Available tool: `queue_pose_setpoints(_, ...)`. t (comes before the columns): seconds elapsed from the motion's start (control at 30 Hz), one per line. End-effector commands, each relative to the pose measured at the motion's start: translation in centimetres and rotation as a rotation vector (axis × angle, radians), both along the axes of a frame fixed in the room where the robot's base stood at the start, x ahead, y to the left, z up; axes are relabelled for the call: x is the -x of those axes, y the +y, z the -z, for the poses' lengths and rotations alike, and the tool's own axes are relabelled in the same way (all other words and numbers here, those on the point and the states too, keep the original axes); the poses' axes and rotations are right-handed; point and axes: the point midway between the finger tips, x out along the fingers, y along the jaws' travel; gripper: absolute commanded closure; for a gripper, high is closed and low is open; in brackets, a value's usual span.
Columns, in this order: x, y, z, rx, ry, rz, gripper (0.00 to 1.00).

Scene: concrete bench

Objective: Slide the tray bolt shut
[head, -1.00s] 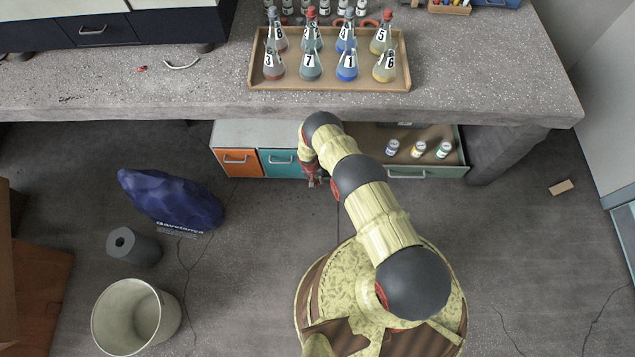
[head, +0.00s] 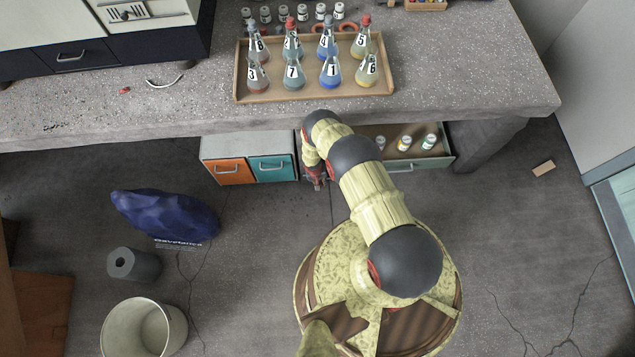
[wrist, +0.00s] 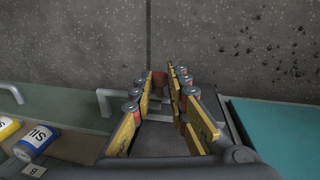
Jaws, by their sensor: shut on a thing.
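In the head view my gripper (head: 316,182) is low at the front of the drawer unit, close to the gap between the teal drawer (head: 272,168) and the pulled-out tray drawer (head: 445,158). In the wrist view the yellow fingers of my gripper (wrist: 160,92) close around a dull red piece (wrist: 159,78), which appears to be the tray bolt's knob. The rest of the bolt is hidden by the fingers and palm. A light grey bracket (wrist: 103,97) stands just left of the fingers, partly covered by them; I cannot tell whether it belongs to the bolt.
Small cans (head: 404,143) stand in the tray drawer. The bench (head: 470,95) overhangs the drawers and carries a wooden tray (head: 238,85) of numbered flasks.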

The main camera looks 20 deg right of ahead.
Motion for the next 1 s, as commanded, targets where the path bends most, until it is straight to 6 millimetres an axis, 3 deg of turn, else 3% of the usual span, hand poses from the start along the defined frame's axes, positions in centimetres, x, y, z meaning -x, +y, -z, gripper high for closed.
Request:
queue_pose_setpoints(0.13, 0.1, -0.4, 0.0, 0.004, 0.005, 0.004, 1.00)
queue_pose_setpoints(0.17, 0.1, -0.4, 0.0, 0.004, 0.005, 0.004, 0.82)
queue_pose_setpoints(0.43, 0.1, -0.3, 0.0, 0.004, 0.005, 0.004, 0.67)
queue_pose_setpoints(0.77, 0.1, -0.2, -0.1, 0.003, 0.004, 0.002, 0.66)
queue_pose_setpoints(1.0, -0.2, 0.1, -1.7, 0.003, 0.001, 0.002, 0.66)
